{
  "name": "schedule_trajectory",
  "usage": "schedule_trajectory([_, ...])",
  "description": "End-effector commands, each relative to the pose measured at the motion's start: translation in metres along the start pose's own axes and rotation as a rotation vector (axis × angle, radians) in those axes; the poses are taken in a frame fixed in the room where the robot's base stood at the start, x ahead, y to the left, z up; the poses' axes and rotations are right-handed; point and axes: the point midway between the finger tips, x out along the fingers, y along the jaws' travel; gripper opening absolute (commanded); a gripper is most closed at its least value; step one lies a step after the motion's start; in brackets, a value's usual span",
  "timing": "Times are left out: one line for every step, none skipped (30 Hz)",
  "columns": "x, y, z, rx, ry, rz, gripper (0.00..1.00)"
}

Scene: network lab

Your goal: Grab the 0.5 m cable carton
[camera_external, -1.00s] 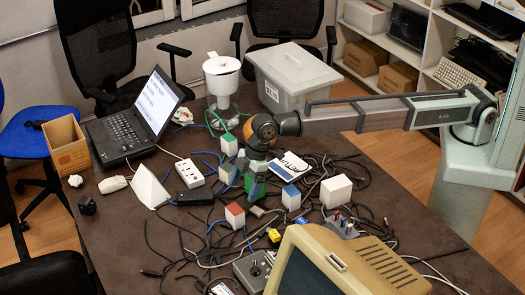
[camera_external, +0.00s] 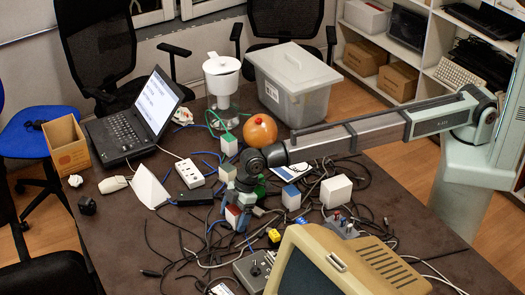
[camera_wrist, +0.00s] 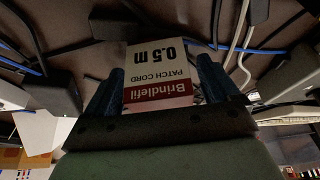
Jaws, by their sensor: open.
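The 0.5 m patch cord carton (camera_wrist: 158,72) fills the middle of the wrist view, white with a red band and its label upside down. In the external view the red-and-white carton (camera_external: 232,215) stands among the cables, partly covered by my gripper. My gripper (camera_external: 241,212) is low over it. In the wrist view my gripper's blue fingers (camera_wrist: 158,85) are open, one on each side of the carton. I cannot tell whether either finger touches it.
A blue-topped carton (camera_external: 291,198) and a plain white box (camera_external: 336,191) stand to the right. Loose cables lie all around. A beige monitor (camera_external: 345,262) and a control box (camera_external: 254,268) are in front; a power strip (camera_external: 190,174) is left.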

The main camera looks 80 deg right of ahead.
Motion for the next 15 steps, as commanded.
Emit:
schedule_trajectory([0.0048,0.0002,-0.0008,0.000,0.000,0.000,0.88])
schedule_trajectory([0.0064,0.0002,-0.0007,0.000,0.000,0.000,0.88])
schedule_trajectory([0.0075,0.0001,-0.0006,0.000,0.000,0.000,0.88])
schedule_trajectory([0.0078,0.0001,-0.0005,0.000,0.001,0.000,0.88])
schedule_trajectory([0.0078,0.0000,-0.0003,0.000,0.001,0.000,0.88])
schedule_trajectory([0.0076,0.0000,-0.0003,0.000,0.001,0.000,0.88])
schedule_trajectory([0.0075,0.0000,-0.0003,0.000,0.001,0.000,0.88])
schedule_trajectory([0.0074,0.0000,-0.0003,0.000,0.001,0.000,0.88])
schedule_trajectory([0.0074,0.0000,-0.0002,0.000,0.001,0.000,0.87])
schedule_trajectory([0.0074,-0.0001,-0.0002,0.000,0.001,0.000,0.84])
schedule_trajectory([0.0074,-0.0001,-0.0002,0.000,0.001,0.000,0.82])
schedule_trajectory([0.0073,-0.0001,-0.0002,0.000,0.001,0.000,0.78])
schedule_trajectory([0.0073,-0.0001,-0.0002,0.000,0.001,0.000,0.75])
schedule_trajectory([0.0073,-0.0001,-0.0002,0.000,0.001,0.000,0.72])
schedule_trajectory([0.0073,-0.0001,-0.0002,0.000,0.001,0.000,0.68])
